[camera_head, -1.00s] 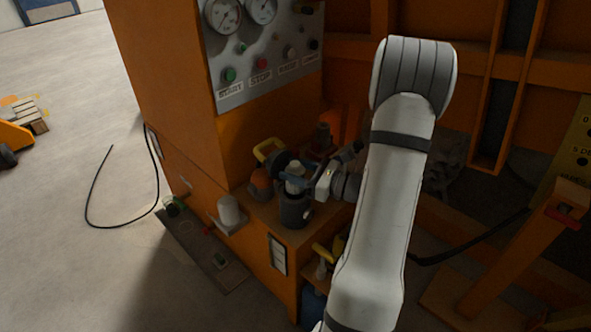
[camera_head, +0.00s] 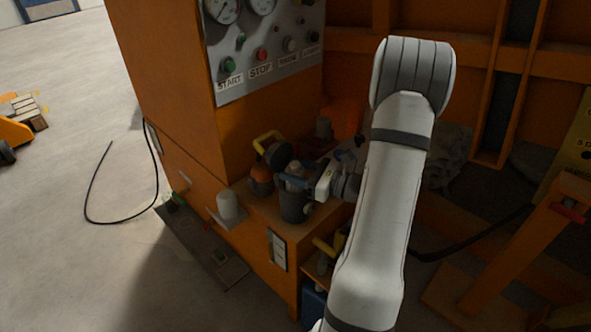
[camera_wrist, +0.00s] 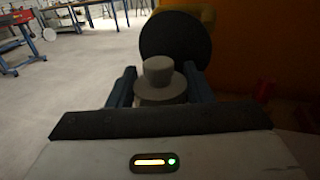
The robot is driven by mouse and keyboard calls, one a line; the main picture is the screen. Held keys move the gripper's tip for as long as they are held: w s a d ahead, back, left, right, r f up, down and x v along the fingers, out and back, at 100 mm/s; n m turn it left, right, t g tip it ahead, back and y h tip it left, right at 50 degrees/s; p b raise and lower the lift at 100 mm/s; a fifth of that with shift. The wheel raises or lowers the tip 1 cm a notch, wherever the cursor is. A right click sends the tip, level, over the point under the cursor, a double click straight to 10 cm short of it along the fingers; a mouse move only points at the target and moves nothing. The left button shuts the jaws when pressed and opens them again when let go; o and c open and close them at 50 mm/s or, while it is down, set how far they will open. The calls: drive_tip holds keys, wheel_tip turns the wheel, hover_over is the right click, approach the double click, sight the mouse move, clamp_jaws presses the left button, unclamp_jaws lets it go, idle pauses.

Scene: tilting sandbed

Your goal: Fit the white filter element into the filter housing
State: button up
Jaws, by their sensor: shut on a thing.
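My gripper (camera_head: 299,181) is shut on the white filter element, whose pale stub top shows between the fingers in the wrist view (camera_wrist: 158,72). The element (camera_head: 297,170) is at the mouth of the dark grey cylindrical filter housing (camera_head: 293,208), on the orange ledge. Its lower part is hidden by the fingers and the housing rim, so I cannot tell how deep it sits. A round dark disc, like an open lid (camera_head: 278,155), stands just behind the element. It also shows behind the fingers in the wrist view (camera_wrist: 176,38).
Another white cylinder (camera_head: 227,206) stands on a small side shelf, left of the housing. A yellow-handled item (camera_head: 268,142) is close behind the lid. The orange control cabinet (camera_head: 160,90) rises behind. A black cable (camera_head: 100,180) lies on the floor, which is open at left.

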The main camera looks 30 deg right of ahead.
drive_tip(key=shift+f+b, duration=1.4)
drive_tip(key=shift+f, duration=0.65)
drive_tip(key=shift+r, duration=0.1)
drive_tip(key=shift+r+p, duration=2.65)
drive_tip(key=shift+r, duration=0.45)
drive_tip(key=shift+f+b, duration=2.15)
drive_tip(key=shift+f, duration=1.05)
